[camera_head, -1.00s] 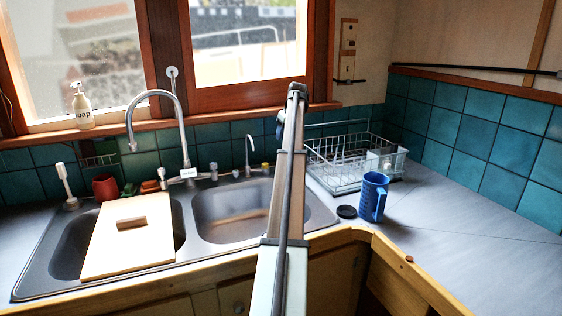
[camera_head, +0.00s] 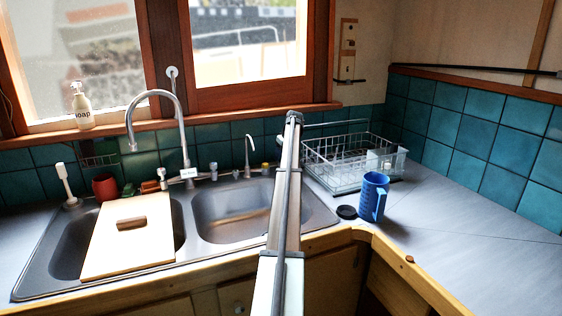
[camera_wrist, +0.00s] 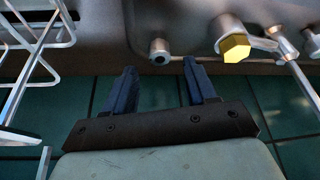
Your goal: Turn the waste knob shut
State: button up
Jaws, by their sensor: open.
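In the wrist view, a short grey round knob (camera_wrist: 160,51) stands at the back edge of the sink, just beyond and between my fingertips. A yellow six-sided knob (camera_wrist: 235,48) on a grey stem is to its right; it shows small behind the sink (camera_head: 265,168) in the head view. No label shows which one is the waste knob; the grey one lies in line with my gripper. My gripper (camera_wrist: 159,68) is open and empty, with its two blue fingers apart. In the head view my arm hides the gripper and the grey knob.
The wire dish rack (camera_head: 345,160) stands close on the right of my arm. A thin tap (camera_head: 249,152) and the tall main tap (camera_head: 180,120) rise to the left. The tiled wall (camera_head: 215,135) is close behind. A blue mug (camera_head: 373,198) stands on the right counter.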

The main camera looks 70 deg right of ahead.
jog(key=shift+x, duration=1.95)
jog(key=shift+c, duration=0.4)
grip_shut()
